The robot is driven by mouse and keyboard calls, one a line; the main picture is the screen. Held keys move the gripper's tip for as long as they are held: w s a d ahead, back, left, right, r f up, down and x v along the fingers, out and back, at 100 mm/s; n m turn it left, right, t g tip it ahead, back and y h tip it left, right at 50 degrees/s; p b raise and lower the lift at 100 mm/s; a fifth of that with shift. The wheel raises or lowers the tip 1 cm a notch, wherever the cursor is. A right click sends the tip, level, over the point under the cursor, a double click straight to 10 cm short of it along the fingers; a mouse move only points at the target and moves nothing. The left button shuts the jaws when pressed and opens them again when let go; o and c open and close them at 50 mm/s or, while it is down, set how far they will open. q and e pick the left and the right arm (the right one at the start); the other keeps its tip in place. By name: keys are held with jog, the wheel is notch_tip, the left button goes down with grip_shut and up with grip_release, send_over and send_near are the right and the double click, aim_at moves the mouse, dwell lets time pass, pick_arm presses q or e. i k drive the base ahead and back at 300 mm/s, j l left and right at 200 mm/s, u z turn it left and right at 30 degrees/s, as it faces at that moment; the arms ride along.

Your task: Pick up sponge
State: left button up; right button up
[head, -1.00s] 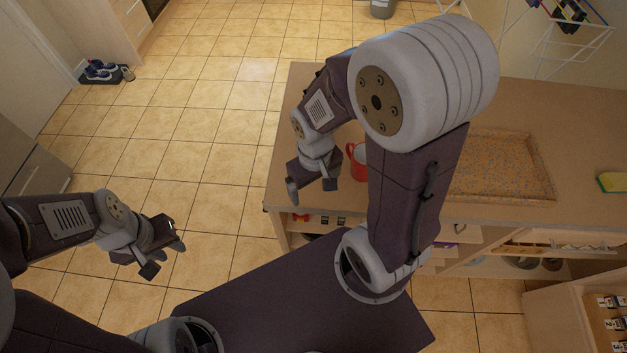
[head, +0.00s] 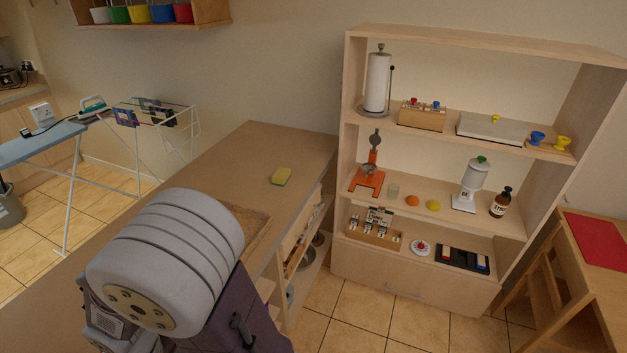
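The sponge (head: 281,176) is small, yellow with a green side, and lies flat on the wooden counter (head: 300,143) near its right edge, toward the far end. My large grey and purple arm part fills the lower left of the head view and stands nearer to me than the sponge, apart from it. Neither of my grippers shows now. The part of the counter behind my arm is hidden.
A speckled tray (head: 257,222) lies on the counter, partly behind my arm. A tall shelf (head: 352,120) with several items stands right of the counter. An ironing board (head: 40,143) and drying rack (head: 196,125) stand left. The counter around the sponge is clear.

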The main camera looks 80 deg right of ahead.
aim_at(281, 175)
jog(key=z, duration=2.4)
